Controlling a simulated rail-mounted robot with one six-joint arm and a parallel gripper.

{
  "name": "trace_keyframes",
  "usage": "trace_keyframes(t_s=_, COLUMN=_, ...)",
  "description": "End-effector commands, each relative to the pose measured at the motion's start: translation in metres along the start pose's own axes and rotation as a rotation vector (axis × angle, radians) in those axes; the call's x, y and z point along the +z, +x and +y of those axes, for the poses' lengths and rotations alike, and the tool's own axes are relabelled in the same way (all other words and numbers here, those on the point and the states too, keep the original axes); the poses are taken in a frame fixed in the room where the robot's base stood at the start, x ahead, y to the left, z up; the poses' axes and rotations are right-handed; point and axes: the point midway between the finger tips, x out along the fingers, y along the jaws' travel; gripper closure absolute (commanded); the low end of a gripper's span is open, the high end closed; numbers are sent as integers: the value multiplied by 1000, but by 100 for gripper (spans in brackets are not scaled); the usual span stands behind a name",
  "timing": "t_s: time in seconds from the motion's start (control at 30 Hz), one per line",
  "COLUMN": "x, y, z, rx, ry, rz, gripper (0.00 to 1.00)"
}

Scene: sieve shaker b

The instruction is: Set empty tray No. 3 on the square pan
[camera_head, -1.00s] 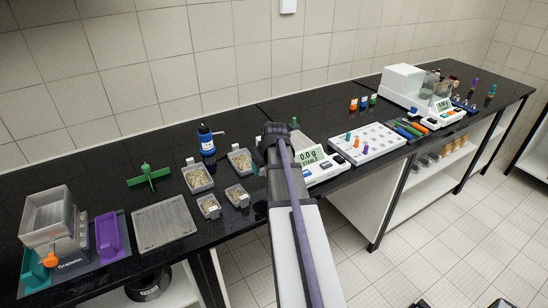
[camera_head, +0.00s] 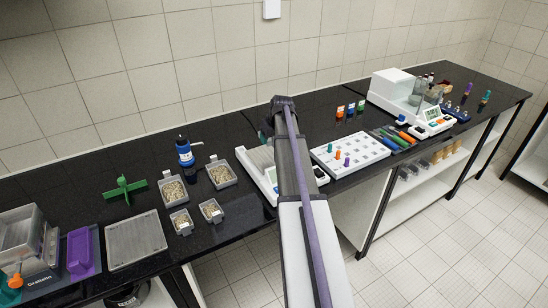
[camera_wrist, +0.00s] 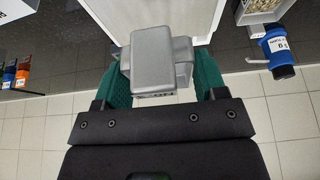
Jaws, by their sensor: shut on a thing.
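My gripper (camera_wrist: 163,78) has green fingers, shut on a small grey tray (camera_wrist: 155,60) in the wrist view. A label on the tray is too small to read, and its inside is hidden. In the head view my arm hides the gripper and tray. The white balance (camera_head: 258,186) with its grey square pan (camera_head: 260,158) stands at mid-bench, partly behind my arm, its display covered. A white surface, probably the balance, lies beyond the tray in the wrist view; I cannot tell whether they touch.
Several grain-filled trays (camera_head: 174,203) stand left of the balance, near a blue bottle (camera_head: 184,152) and a green cross-shaped piece (camera_head: 124,189). A white rack (camera_head: 351,153) with coloured pieces is close on the right. An enclosed balance (camera_head: 392,88) stands farther right.

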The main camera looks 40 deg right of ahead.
Motion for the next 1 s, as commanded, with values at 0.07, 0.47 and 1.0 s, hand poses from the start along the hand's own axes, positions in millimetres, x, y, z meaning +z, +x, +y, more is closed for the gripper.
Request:
trace_keyframes(t_s=0.07, x=13, y=31, z=0, rx=0, ry=0, rz=0, gripper=57)
trace_keyframes(t_s=0.47, x=29, y=69, z=0, rx=0, ry=1, rz=0, gripper=57)
trace_keyframes(t_s=1.0, x=28, y=68, z=0, rx=0, ry=1, rz=0, gripper=21)
